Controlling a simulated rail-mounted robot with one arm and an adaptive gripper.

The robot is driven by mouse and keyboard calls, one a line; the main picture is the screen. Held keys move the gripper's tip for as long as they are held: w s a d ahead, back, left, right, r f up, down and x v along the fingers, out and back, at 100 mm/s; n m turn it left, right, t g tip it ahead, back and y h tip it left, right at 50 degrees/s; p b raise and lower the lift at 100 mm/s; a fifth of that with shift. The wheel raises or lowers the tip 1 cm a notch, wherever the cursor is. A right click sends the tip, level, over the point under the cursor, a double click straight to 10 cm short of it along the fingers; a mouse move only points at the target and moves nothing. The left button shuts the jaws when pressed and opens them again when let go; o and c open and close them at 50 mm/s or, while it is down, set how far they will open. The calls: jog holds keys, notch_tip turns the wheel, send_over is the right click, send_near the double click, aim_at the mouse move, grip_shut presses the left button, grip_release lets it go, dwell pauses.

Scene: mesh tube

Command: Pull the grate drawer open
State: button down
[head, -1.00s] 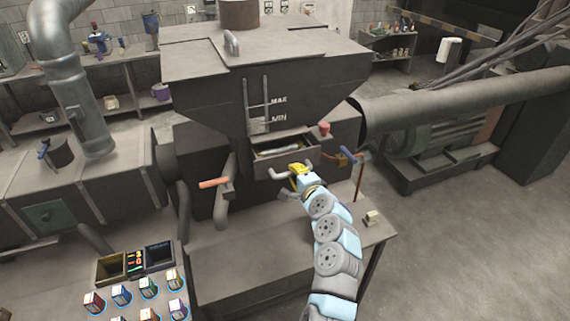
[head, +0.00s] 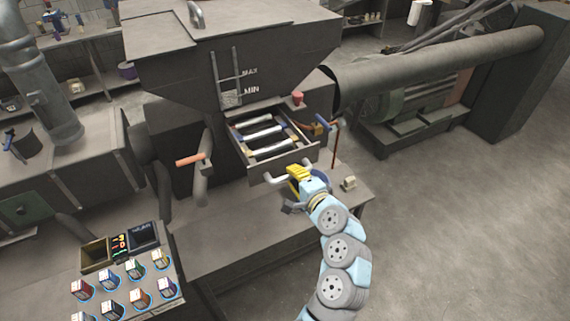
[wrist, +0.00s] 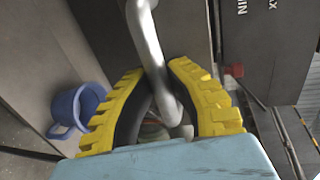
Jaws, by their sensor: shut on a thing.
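The grate drawer (head: 264,166) is a grey metal drawer under the hopper, standing well out from the machine. Several bar-shaped pieces (head: 265,133) lie across its inside. My gripper (head: 292,178) is at the drawer's front, on the bent grey handle. In the wrist view the yellow-padded fingers (wrist: 158,105) are shut on the handle (wrist: 150,48), which runs between them. The drawer's inside is not visible in the wrist view.
The grey bench (head: 225,235) below has free room in front of the drawer. A small beige block (head: 349,183) sits on its right part. An orange-handled lever (head: 190,160) is left of the drawer, a blue-handled one (head: 323,123) right. A control panel (head: 125,270) stands front left.

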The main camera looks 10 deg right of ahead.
jog(key=shift+f+b+v, duration=0.1)
jog(key=shift+f+v, duration=0.1)
jog(key=shift+v, duration=0.7)
jog(key=shift+f+b+v, duration=0.1)
jog(key=shift+f+v, duration=0.05)
jog(key=shift+v, duration=0.7)
jog(key=shift+f+b+v, duration=0.1)
jog(key=shift+f+v, duration=0.1)
jog(key=shift+v, duration=0.7)
jog(key=shift+s, duration=0.1)
jog(key=c, duration=1)
grip_release()
jog(key=shift+s, duration=0.1)
jog(key=v, duration=1.1)
jog(key=shift+s+d+r, duration=0.1)
jog(key=shift+s+d, duration=0.05)
jog(key=shift+s, duration=0.25)
